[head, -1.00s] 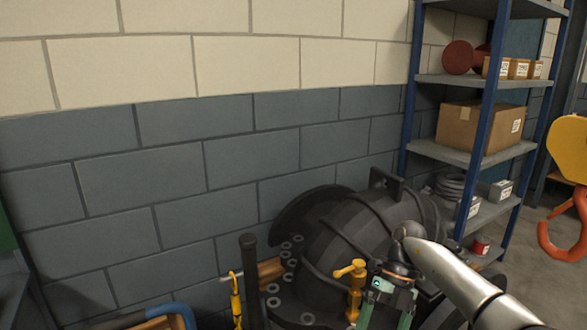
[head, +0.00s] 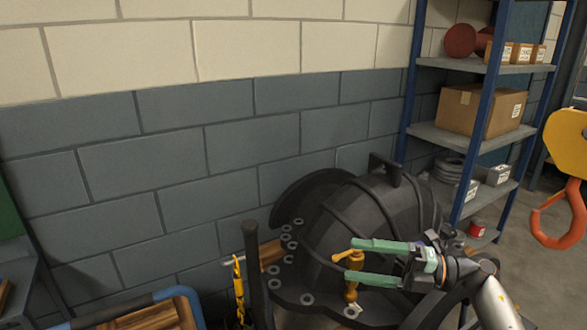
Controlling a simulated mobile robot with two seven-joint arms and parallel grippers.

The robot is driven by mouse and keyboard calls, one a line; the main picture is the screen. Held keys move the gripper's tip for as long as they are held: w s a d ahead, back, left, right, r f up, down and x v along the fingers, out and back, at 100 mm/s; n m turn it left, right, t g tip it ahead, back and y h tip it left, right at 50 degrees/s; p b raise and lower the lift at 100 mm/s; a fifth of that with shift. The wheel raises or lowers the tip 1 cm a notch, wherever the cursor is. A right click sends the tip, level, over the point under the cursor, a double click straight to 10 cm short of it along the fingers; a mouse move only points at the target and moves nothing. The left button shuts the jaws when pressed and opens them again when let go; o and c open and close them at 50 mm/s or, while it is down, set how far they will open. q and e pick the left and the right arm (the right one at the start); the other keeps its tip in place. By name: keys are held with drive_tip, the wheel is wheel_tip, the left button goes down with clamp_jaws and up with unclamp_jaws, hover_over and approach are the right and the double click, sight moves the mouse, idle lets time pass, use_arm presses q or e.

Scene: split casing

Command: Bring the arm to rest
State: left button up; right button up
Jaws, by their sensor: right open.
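My right gripper (head: 350,260) is open, its two green fingers pointing left across the front of the dark split casing (head: 345,225). A brass-yellow fitting (head: 351,290) with a side handle stands at the casing's flange, and it shows between and beside the fingertips. I cannot tell whether the fingers touch it or only overlap it in the view. My right arm (head: 497,305) comes in from the lower right. My left gripper is not in view.
A blue-framed shelf (head: 488,120) with boxes stands at the right. An orange hook (head: 575,213) hangs at the right edge. A dark upright post (head: 254,270) and a blue-railed wooden cart (head: 150,318) are at the lower left. A block wall (head: 180,180) is behind.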

drive_tip(key=w+d+r+m+t+h, duration=0.9)
drive_tip(key=w+d+m+t, duration=0.4)
drive_tip(key=m+t, duration=0.6)
drive_tip(key=w+d+f+m+g+h, duration=0.45)
drive_tip(key=d+f+m+h, duration=0.6)
drive_tip(key=m, duration=0.35)
drive_tip(key=s+a+f+g+y, duration=0.1)
drive_tip(key=s+a+f, duration=0.2)
drive_tip(key=s+f, duration=0.3)
drive_tip(key=s+a+f+n+g, duration=0.1)
drive_tip(key=s+a+f+g, duration=0.2)
drive_tip(key=f, duration=0.5)
drive_tip(key=s+a+f+y, duration=0.1)
drive_tip(key=s+a+f, duration=0.35)
drive_tip(key=f, duration=0.25)
drive_tip(key=s+a+f+g, duration=0.1)
drive_tip(key=s+a+f, duration=0.2)
drive_tip(key=s, duration=0.6)
drive_tip(key=s+a+f+g+y, duration=0.1)
drive_tip(key=s+a+f+g, duration=0.1)
drive_tip(key=s+f, duration=0.3)
drive_tip(key=s+a+f+m+g, duration=0.1)
drive_tip(key=s+a+f, duration=0.3)
drive_tip(key=s, duration=1)
drive_tip(key=shift+f+y, duration=0.2)
drive_tip(key=shift+y, duration=0.15)
drive_tip(key=shift+g, duration=0.25)
